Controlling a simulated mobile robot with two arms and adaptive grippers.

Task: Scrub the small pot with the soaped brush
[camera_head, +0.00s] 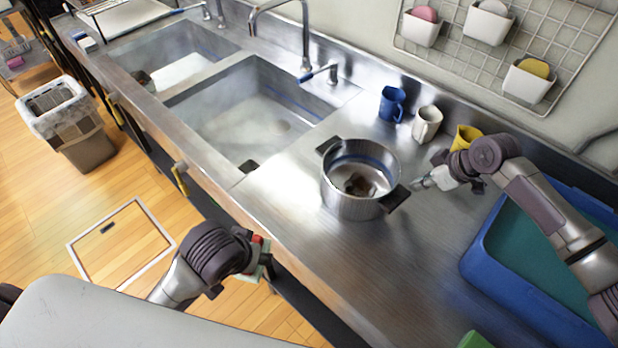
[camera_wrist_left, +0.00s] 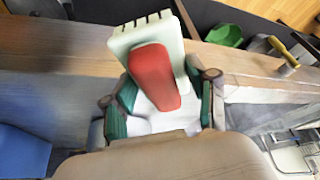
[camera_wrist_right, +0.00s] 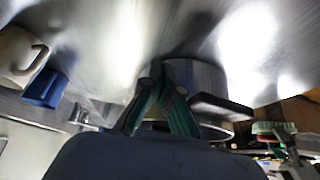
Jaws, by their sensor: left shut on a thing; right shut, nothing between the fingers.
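The small pot (camera_head: 349,207) is a steel pot with two dark handles, upright on the counter right of the sink. Brown residue (camera_head: 357,184) shows on its inner bottom. My left gripper (camera_wrist_left: 160,112) is shut on the brush (camera_wrist_left: 153,78), which has a red back and a pale, toothed body. In the head view the brush (camera_head: 257,240) shows only in part, by the counter's front edge, apart from the pot. My right gripper (camera_head: 420,183) is shut and empty, close to the pot's right handle (camera_head: 395,198); I cannot tell whether they touch. Soap on the bristles cannot be made out.
A blue mug (camera_head: 392,104), a white mug (camera_head: 427,124) and a yellow mug (camera_head: 464,138) stand along the back wall. A blue bin (camera_head: 480,262) lies at the right, under my right arm. The sink (camera_head: 222,118) is left of the pot. Counter in front of the pot is clear.

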